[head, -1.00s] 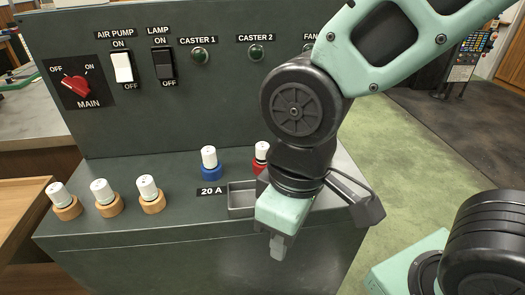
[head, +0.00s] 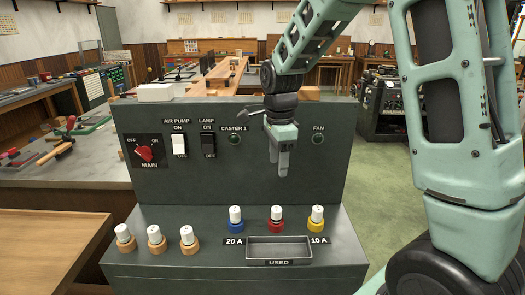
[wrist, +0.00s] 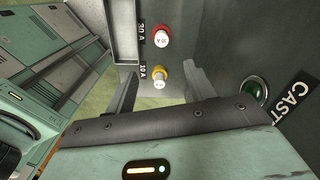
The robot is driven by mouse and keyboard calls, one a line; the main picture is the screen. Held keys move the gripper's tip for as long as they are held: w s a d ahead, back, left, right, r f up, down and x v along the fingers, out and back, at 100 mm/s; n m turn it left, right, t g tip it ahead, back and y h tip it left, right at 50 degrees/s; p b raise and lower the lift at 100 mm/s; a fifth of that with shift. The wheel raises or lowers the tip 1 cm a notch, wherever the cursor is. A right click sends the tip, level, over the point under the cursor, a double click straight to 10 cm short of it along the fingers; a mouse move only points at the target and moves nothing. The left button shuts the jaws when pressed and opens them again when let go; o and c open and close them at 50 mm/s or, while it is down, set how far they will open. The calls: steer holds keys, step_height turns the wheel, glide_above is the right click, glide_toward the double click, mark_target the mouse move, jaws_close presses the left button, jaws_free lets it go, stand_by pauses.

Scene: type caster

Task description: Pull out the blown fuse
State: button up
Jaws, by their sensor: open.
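White-capped fuses stand upright in coloured holders on the control box: a blue one (head: 235,217) by the 20 A label, a red one (head: 277,218), and a yellow one (head: 316,217) by the 10 A label. In the wrist view the red fuse (wrist: 162,36) has a 30 A label and the yellow fuse (wrist: 160,77) a 10 A label. Three more white fuses (head: 156,238) stand in tan holders at left. I cannot tell which is blown. My gripper (head: 279,165) is open and empty, in front of the upright panel, above the red fuse and apart from it.
A tray marked USED (head: 279,250) lies in front of the coloured fuses and looks empty. The panel has a red main switch (head: 145,152), two rocker switches (head: 179,145) and green lamps, CASTER 1 (head: 235,140) and FAN (head: 318,140). My gripper hides the panel between them.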

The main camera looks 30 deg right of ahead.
mark_target(277, 209)
steer(key=shift+m, duration=0.3)
step_height(277, 209, down, 17)
steer(key=shift+w+d+f+p, duration=0.1)
steer(key=shift+d+f+p, duration=0.05)
steer(key=shift+p, duration=0.9)
jaws_close()
